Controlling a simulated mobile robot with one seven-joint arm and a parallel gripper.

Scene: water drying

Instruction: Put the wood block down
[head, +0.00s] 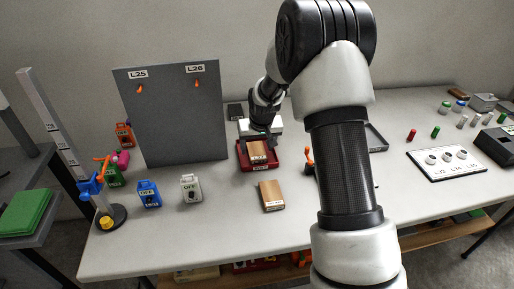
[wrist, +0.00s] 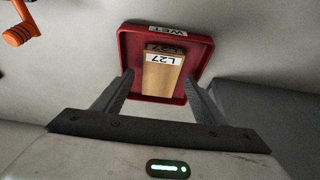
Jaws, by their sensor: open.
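A wood block (head: 257,151) labelled L27 lies in a red tray (head: 242,160) in the head view. In the wrist view the block (wrist: 161,78) lies flat in the red tray (wrist: 128,50), whose rim carries the label WET. My gripper (wrist: 160,88) is open, with one finger on each side of the block and a gap on both sides. In the head view my gripper (head: 258,135) is at the back of the tray, partly hidden by my own wrist. A second wood block (head: 271,195) lies on the table in front of the tray.
A grey upright panel (head: 172,112) labelled L25 and L26 stands left of the tray. Blue (head: 149,194) and white (head: 190,188) boxes marked OFF stand in front of it. An orange tool (head: 309,160) is right of the tray.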

